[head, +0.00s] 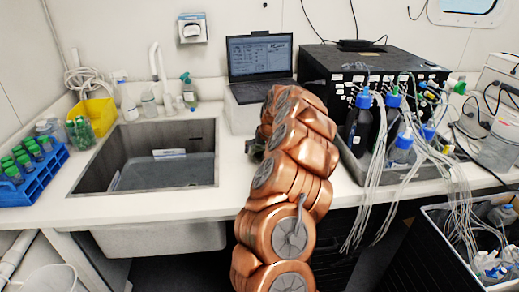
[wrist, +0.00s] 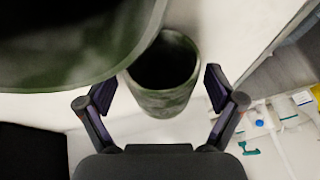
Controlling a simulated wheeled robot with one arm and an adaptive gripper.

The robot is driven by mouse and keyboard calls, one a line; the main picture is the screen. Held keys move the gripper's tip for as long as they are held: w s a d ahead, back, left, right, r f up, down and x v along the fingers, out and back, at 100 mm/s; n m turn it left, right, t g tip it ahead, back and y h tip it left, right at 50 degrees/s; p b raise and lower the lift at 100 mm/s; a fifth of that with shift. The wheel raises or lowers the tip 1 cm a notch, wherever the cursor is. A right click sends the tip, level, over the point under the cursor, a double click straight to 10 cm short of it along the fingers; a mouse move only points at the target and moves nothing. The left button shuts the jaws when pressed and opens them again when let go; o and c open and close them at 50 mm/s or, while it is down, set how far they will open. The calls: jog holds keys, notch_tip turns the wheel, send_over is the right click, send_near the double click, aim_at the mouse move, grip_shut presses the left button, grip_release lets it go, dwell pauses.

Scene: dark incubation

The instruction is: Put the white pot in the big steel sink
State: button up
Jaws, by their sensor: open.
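The big steel sink (head: 196,140) is set into the counter at left in the head view. Water or a flat sheet seems to lie at its bottom. No plainly white pot shows on the counter. In the wrist view, a round, open, mottled grey-green vessel (wrist: 165,98) stands between the fingers of my gripper (wrist: 160,88); I cannot tell if it is the pot. My gripper is open, with a gap at both sides of the vessel. In the head view my copper-coloured arm hides the gripper and most of what is there.
A large dark green rounded thing (wrist: 70,45) fills the wrist view's upper left, very close. A laptop (head: 260,57) stands behind my arm. A black instrument (head: 375,75) with bottles and tubing is at right.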

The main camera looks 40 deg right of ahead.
jog(key=shift+c, duration=0.3)
jog(key=c, duration=1.3)
jog(key=shift+c, duration=0.2)
jog(key=shift+r, duration=0.1)
